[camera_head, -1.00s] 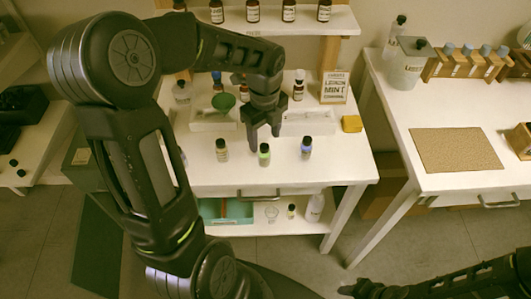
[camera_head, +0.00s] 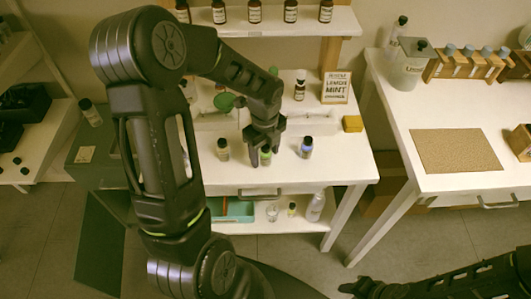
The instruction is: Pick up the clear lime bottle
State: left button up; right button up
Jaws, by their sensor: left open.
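A small clear bottle with lime-green contents (camera_head: 266,157) stands on the front part of the white table, in the middle of a row of small bottles. My left gripper (camera_head: 265,160) points down over it, open, with its fingers around or just beside the bottle. The fingers hide much of the bottle, and I cannot tell whether they touch it.
Dark bottles stand on the shelf above. A second table at right holds a cork mat (camera_head: 456,150). The table's front right corner is clear.

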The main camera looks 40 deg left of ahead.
pick_arm(q)
jog(key=shift+f, duration=0.15)
jog(key=shift+c, duration=0.4)
grip_shut()
dwell(0.5)
